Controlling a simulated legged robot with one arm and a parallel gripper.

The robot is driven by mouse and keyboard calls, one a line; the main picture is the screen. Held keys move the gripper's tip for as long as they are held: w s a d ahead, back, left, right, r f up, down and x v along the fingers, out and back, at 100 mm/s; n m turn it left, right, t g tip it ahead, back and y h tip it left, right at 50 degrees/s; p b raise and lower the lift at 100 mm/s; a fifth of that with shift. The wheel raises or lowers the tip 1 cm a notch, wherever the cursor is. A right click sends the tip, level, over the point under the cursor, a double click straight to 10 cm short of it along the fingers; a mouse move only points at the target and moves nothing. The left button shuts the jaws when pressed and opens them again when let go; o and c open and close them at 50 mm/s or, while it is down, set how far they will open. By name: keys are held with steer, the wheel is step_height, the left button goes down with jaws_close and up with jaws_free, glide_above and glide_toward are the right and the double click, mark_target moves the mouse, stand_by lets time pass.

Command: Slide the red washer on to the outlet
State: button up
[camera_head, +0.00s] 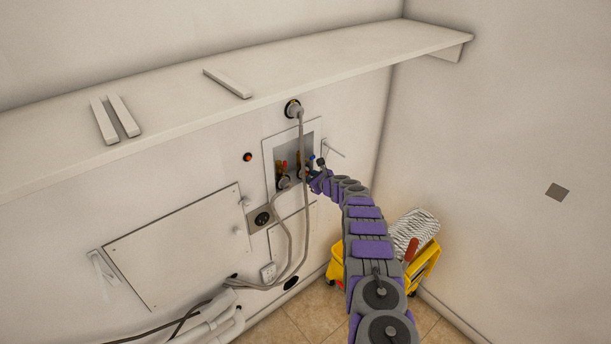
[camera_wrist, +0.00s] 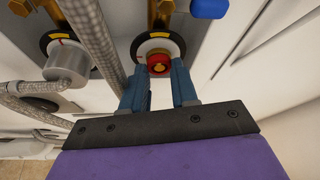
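The red washer (camera_wrist: 158,62) is a small red ring with a brass-coloured centre. In the wrist view it sits between the tips of my gripper's two blue fingers (camera_wrist: 160,72), which appear to touch its sides. The outlet (camera_wrist: 152,44), ringed by a black and white disc with yellow marks, lies directly behind the washer. The washer is lined up with it, but I cannot tell whether they touch. In the head view my gripper (camera_head: 317,176) reaches the recessed wall box (camera_head: 268,158); the washer cannot be made out there.
A grey braided hose (camera_wrist: 95,38) runs close left of my fingers, beside a second outlet with a metal hose fitting (camera_wrist: 70,64). A blue valve handle (camera_wrist: 209,8) is at upper right. A shelf (camera_head: 300,68) overhangs the box. A yellow mop bucket (camera_head: 424,268) stands below right.

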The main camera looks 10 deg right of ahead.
steer(key=o, duration=0.5)
steer(key=shift+s, duration=0.15)
